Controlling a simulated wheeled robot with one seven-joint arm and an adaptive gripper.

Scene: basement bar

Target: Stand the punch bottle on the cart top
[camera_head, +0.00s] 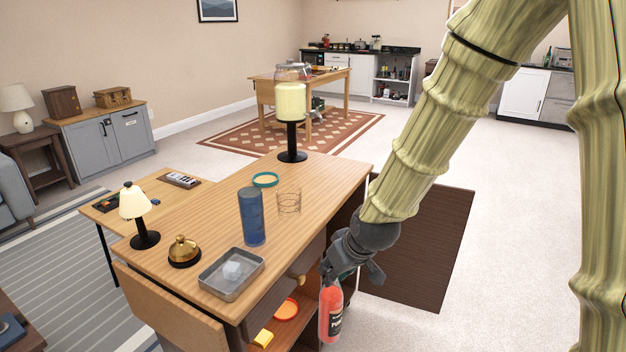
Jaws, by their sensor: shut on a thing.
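The punch bottle (331,315) is red with a dark label and hangs roughly upright below my gripper (333,280). My gripper is shut on its upper part, which the fingers partly hide. The bottle is beside the open shelf side of the wooden cart, lower than the cart top (325,178). I cannot tell its exact distance from the shelves. The cart top holds a blue tumbler (252,216), a clear glass (289,201), a teal ring-shaped item (265,180), a metal tray (231,285) with clear cubes, a brass bell (184,251) and lamps.
A drawer knob (296,281) sticks out near my gripper. An orange dish (286,309) and a yellow item (263,339) lie below. The cart top's right part is bare.

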